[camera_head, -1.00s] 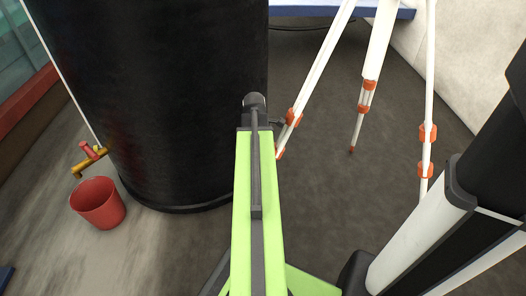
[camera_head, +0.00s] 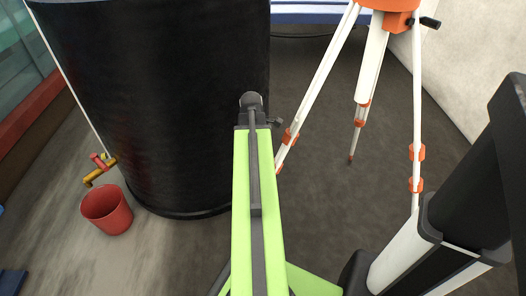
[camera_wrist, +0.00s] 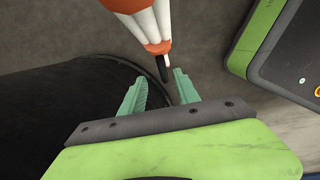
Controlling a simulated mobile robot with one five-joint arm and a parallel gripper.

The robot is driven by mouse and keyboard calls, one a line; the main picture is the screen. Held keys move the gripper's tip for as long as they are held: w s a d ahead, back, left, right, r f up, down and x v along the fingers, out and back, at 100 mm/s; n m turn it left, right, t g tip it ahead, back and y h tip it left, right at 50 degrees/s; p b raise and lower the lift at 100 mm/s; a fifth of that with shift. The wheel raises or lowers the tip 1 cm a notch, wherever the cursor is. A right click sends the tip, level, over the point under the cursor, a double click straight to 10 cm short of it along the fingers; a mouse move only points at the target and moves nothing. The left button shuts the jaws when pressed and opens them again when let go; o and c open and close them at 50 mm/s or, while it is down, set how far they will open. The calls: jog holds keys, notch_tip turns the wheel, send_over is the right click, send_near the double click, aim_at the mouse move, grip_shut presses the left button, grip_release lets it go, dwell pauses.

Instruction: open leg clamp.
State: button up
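A tripod with white legs (camera_head: 320,82) and orange clamps stands right of the black tank in the head view. An orange leg clamp (camera_head: 289,137) is just beyond the end of my green arm, on the near left leg. Other clamps show on the right leg (camera_head: 417,152) and the rear leg (camera_head: 361,122). In the wrist view a white leg with an orange clamp (camera_wrist: 158,47) and a dark tip or lever (camera_wrist: 164,69) points at the gap of my gripper (camera_wrist: 160,88). Its two teal fingers are apart, with nothing gripped. Contact cannot be told.
The large black tank (camera_head: 150,110) stands close on the left of my arm. A red bucket (camera_head: 107,210) sits under a yellow tap (camera_head: 99,172). A pale wall (camera_head: 470,65) rises at the right. Grey floor is clear between the tripod legs.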

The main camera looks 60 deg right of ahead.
notch_tip(320, 180, up, 9)
jog(key=a+p, duration=0.1)
jog(key=p, duration=0.6)
jog(key=shift+w, duration=0.35)
jog(key=shift+f, duration=0.15)
